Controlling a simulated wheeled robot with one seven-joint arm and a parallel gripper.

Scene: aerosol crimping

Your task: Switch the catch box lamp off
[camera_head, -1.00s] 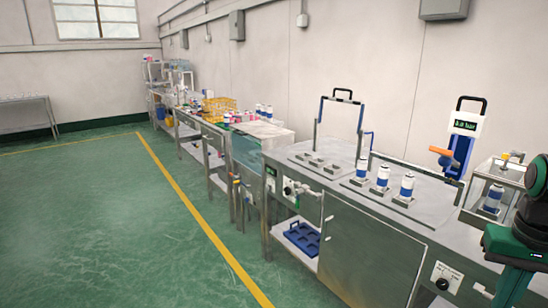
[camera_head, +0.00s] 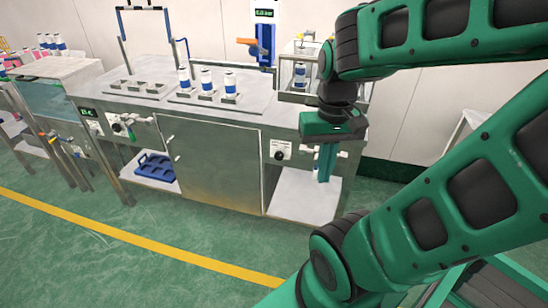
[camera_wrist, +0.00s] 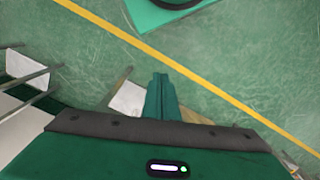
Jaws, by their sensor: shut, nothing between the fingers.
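My gripper (camera_head: 323,176) points down in front of the right end of the steel bench, its green fingers together and empty. In the wrist view the closed fingers (camera_wrist: 161,80) show above the floor. A small control plate with a dark knob (camera_head: 279,154) is on the bench front, left of my gripper. Another knob (camera_head: 118,128) with a pale panel is further left, near a small lit display (camera_head: 88,112). Pale fittings beside my fingers are partly hidden by them. I cannot tell which part is the catch box, its lamp or its switch.
The bench top (camera_head: 150,100) carries several white-blue cans, and a clear-walled box (camera_head: 300,75) with a can stands at its right. A blue tray (camera_head: 155,166) lies on the lower shelf. Green floor (camera_head: 130,260) is open in front, crossed by a yellow line.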

